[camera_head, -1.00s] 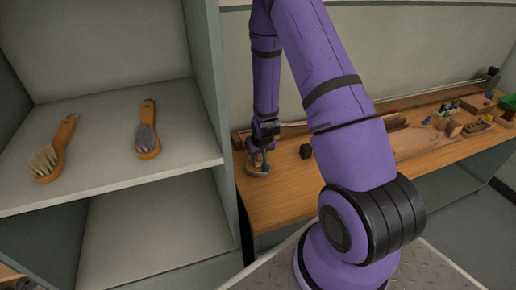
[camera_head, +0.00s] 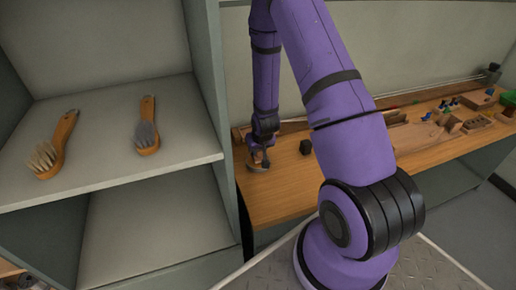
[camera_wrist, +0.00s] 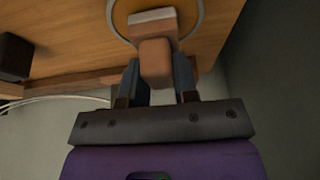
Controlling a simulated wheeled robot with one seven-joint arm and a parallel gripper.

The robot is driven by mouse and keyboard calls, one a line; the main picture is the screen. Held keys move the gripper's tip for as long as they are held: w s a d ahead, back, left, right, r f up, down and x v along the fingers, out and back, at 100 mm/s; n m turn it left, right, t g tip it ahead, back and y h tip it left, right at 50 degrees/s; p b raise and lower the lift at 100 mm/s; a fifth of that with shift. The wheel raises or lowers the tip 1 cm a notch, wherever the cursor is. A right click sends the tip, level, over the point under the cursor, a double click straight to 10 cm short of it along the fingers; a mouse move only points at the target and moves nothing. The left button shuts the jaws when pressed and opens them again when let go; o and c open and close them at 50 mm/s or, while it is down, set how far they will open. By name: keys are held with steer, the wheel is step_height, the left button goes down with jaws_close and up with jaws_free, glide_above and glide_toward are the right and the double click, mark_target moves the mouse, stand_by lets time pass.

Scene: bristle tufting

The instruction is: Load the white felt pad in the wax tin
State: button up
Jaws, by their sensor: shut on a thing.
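The felt pad is a tan block with a white face (camera_wrist: 153,16), seen in the wrist view. My gripper (camera_wrist: 158,78) is shut on the tan block, one dark finger on each side. The wax tin shows there as a pale round rim (camera_wrist: 113,22) with an orange-brown inside, around the white end of the pad. I cannot tell whether the pad touches the wax. In the head view my gripper (camera_head: 260,154) is low over the tin (camera_head: 258,168) at the bench's left end; the pad is too small to make out there.
A small black block (camera_head: 306,146) stands right of the tin on the wooden bench (camera_head: 285,200). Wooden fixtures (camera_head: 455,122) and small coloured parts crowd the bench's right end. A grey shelf (camera_head: 100,185) at left holds two brushes (camera_head: 57,146) (camera_head: 147,128). Its side wall stands close to the tin.

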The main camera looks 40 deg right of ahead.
steer(key=shift+f, duration=0.45)
stand_by(1.3)
steer(key=shift+r, duration=3.5)
